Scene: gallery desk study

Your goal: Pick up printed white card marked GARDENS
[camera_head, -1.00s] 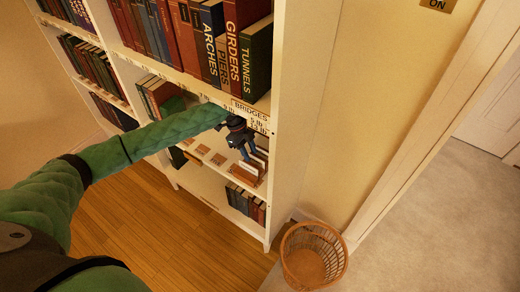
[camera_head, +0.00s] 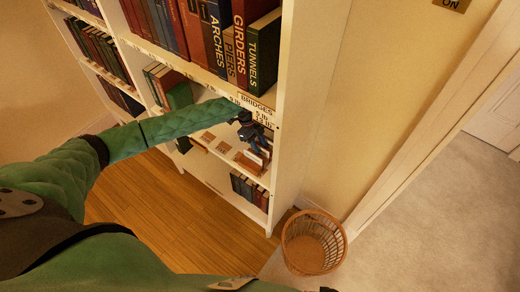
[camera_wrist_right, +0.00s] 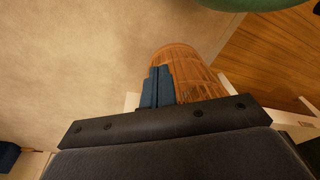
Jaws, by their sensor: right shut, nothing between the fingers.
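White cards (camera_head: 253,157) stand in a brown wooden holder (camera_head: 247,165) on the middle shelf, at its right end. They are small and partly hidden, and I cannot read GARDENS on any of them. My left gripper (camera_head: 259,147) is reached into the shelf just above the cards. Its two dark blue fingers point down and look apart; I see no card between them. My right gripper (camera_wrist_right: 157,84) is shut and empty in the right wrist view, over the wicker basket.
The white bookcase (camera_head: 289,130) has books (camera_head: 235,45) above and more books (camera_head: 250,190) below. A shelf label reads BRIDGES (camera_head: 256,104). The wicker basket (camera_head: 314,243) stands on the floor by its right side; it also shows in the right wrist view (camera_wrist_right: 190,70). Carpet lies clear to the right.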

